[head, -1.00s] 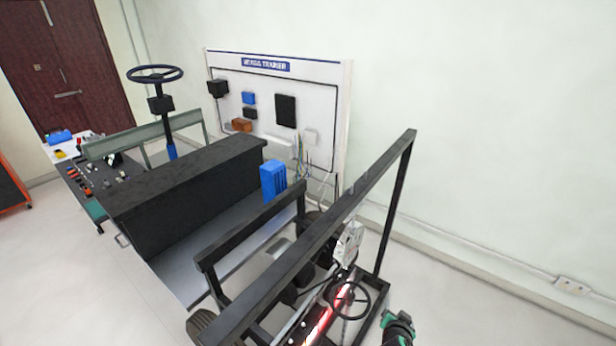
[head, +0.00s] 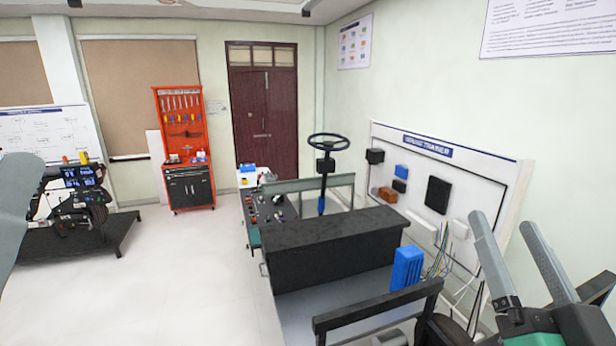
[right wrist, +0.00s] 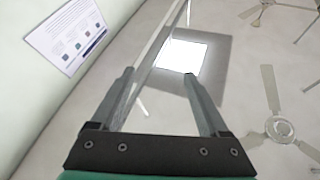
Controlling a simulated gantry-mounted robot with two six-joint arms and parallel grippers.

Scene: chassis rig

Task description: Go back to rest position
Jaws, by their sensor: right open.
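My right gripper (head: 503,220) is raised at the lower right of the head view, with its two grey fingers apart and pointing up. Nothing is between the fingers. In the right wrist view the same open, empty gripper (right wrist: 158,74) points up toward the ceiling light (right wrist: 181,56). A grey rounded piece (head: 18,205), which looks like part of my left arm, cuts into the left edge of the head view. My left gripper is not seen.
The chassis rig with its black box (head: 335,245), blue block (head: 406,268) and steering wheel (head: 328,141) stands low and centre-right. A wiring trainer board (head: 455,190) stands behind. An orange tool cabinet (head: 184,145) is farther back. Open floor (head: 170,280) lies left.

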